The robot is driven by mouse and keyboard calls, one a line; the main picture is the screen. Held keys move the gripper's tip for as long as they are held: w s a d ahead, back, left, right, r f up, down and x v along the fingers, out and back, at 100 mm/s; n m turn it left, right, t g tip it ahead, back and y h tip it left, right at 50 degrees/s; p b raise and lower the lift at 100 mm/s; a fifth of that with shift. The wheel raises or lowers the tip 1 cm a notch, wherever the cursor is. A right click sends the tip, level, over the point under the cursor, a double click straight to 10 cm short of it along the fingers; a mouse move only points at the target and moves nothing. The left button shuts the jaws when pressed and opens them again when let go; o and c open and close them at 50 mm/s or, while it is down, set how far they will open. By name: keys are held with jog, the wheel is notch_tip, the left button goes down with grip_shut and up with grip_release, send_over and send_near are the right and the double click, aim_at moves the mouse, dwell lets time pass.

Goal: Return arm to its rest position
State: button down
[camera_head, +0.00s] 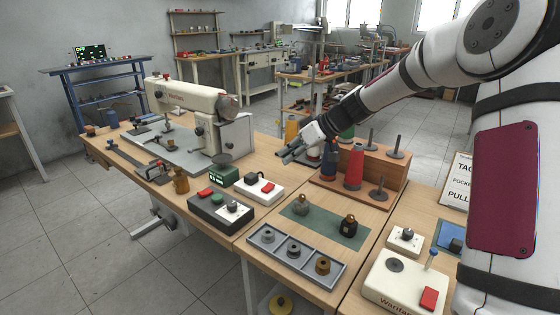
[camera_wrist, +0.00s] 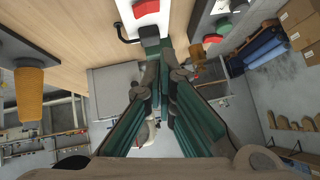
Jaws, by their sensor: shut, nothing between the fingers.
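My arm (camera_head: 385,90) reaches in from the right edge of the head view, stretched out over the workbench. My gripper (camera_head: 285,156) hangs in the air above the bench, near the thread stand and to the right of the sewing machine. In the wrist view the two dark green fingers (camera_wrist: 166,50) come together at their tips. They are shut with nothing visible between them.
The sewing machine (camera_head: 190,105) stands left of my gripper. A wooden thread stand (camera_head: 390,176) with spools and upright pegs is close on its right. Below are control boxes (camera_head: 222,210), a green mat (camera_head: 335,226) and a grey tray (camera_head: 255,240). A white box (camera_head: 400,285) stands front right.

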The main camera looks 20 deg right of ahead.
jog(key=shift+s+d+r, duration=0.25)
jog(key=shift+s+r, duration=0.1)
jog(key=shift+r, duration=0.05)
jog(key=s+a+r+m+g+h, duration=0.1)
jog(key=s+a+r+g+h, duration=0.2)
jog(key=s, duration=0.9)
jog(key=s+a+r+m+g+h, duration=0.1)
jog(key=s+a+r, duration=0.3)
jog(key=s, duration=0.8)
jog(key=s+d+f+m+h, duration=0.1)
jog(key=s+f+m, duration=0.1)
jog(key=s, duration=1)
jog(key=s+d+f+m+h, duration=0.1)
jog(key=s+d+m+h, duration=0.1)
jog(key=s, duration=1)
notch_tip(320, 180, up, 15)
jog(key=t+p, duration=0.2)
jog(key=p, duration=1.1)
jog(key=shift+w+a, duration=0.15)
